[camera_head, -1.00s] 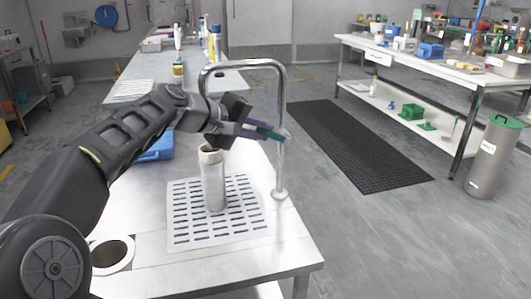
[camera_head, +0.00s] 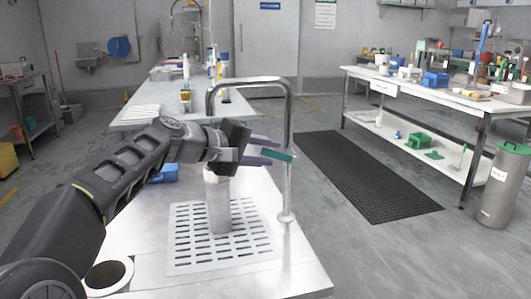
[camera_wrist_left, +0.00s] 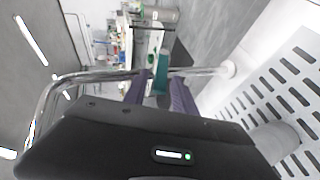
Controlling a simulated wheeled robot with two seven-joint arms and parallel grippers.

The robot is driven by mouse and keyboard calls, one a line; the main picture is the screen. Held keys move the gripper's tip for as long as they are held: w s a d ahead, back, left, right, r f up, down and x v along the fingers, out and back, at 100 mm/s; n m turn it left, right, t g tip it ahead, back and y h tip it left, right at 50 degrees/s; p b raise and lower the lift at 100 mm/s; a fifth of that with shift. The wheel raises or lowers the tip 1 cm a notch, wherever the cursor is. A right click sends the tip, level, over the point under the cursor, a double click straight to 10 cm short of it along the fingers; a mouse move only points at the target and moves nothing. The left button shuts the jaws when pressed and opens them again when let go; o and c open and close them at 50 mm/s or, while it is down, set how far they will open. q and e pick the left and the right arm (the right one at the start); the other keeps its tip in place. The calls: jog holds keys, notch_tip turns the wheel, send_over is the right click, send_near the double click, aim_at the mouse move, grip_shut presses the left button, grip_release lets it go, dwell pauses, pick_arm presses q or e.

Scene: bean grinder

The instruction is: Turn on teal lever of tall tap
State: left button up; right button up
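The tall tap (camera_head: 288,185) is a chrome pipe that rises from the bench's right edge and bends left over a drain grate. Its teal lever (camera_head: 279,155) sticks out from the upright pipe at mid height. My left gripper (camera_head: 271,151) is at the lever, its two purple fingers apart. In the left wrist view the fingers (camera_wrist_left: 160,95) stand on either side of the teal lever (camera_wrist_left: 161,80), with gaps visible; I cannot tell whether either touches it. The tap pipe (camera_wrist_left: 205,71) passes just beyond the fingertips. My right gripper is not in view.
A grey cylinder with a pale rim (camera_head: 218,205) stands on the slotted grate (camera_head: 184,245) below my left gripper. A blue object (camera_head: 165,173) lies behind my forearm. A round hole (camera_head: 108,274) is at the front left.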

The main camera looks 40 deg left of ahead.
pick_arm(q)
jog(key=shift+o, duration=0.4)
jog(key=p+v, duration=0.1)
jog(key=v, duration=0.5)
jog(key=shift+s+a+r, duration=0.1)
jog(key=shift+s+r, duration=0.15)
jog(key=shift+s, duration=0.1)
jog(key=shift+s+a, duration=0.1)
jog(key=shift+s, duration=0.4)
